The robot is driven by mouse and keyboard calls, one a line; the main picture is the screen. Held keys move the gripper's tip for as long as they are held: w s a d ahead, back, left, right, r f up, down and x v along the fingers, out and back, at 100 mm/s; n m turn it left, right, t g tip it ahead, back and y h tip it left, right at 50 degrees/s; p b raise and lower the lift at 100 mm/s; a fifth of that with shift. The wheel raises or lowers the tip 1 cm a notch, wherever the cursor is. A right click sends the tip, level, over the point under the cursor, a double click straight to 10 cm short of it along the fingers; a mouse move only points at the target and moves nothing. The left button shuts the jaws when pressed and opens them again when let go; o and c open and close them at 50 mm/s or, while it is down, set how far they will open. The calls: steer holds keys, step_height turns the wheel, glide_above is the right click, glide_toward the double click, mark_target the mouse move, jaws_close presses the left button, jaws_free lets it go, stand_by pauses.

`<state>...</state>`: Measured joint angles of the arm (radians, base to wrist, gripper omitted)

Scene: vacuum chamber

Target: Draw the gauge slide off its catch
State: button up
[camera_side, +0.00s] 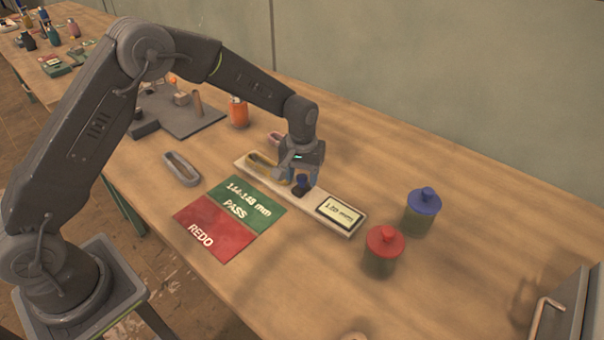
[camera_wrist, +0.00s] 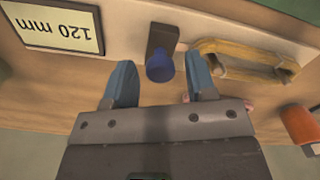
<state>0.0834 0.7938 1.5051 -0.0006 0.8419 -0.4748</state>
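The gauge is a long pale board (camera_side: 325,217) on the bench. Its display (camera_side: 340,212) reads 120 mm in the wrist view (camera_wrist: 55,27), upside down. A dark slide (camera_wrist: 162,38) with a blue knob (camera_wrist: 160,66) sits on the board between the display and an ochre elongated loop (camera_wrist: 245,60). The loop (camera_side: 262,163) lies on the board's left end in the side view. My gripper (camera_wrist: 163,85) is open, its two blue fingers on either side of the knob with a gap at each. In the side view my gripper (camera_side: 300,182) is low over the slide. The catch cannot be made out.
A green PASS panel (camera_side: 262,205) and red REDO panel (camera_side: 215,236) lie in front of the gauge. A grey loop (camera_side: 181,168) lies left. Red-lidded (camera_side: 382,250) and blue-lidded (camera_side: 421,213) jars stand right. An orange container (camera_side: 238,113) stands behind.

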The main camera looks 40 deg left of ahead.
jaws_close()
steer(key=shift+d, duration=0.75)
steer(key=shift+o, duration=0.6)
jaws_free()
steer(key=shift+r, duration=0.15)
step_height(320, 180, up, 14)
steer(key=shift+f, duration=0.2)
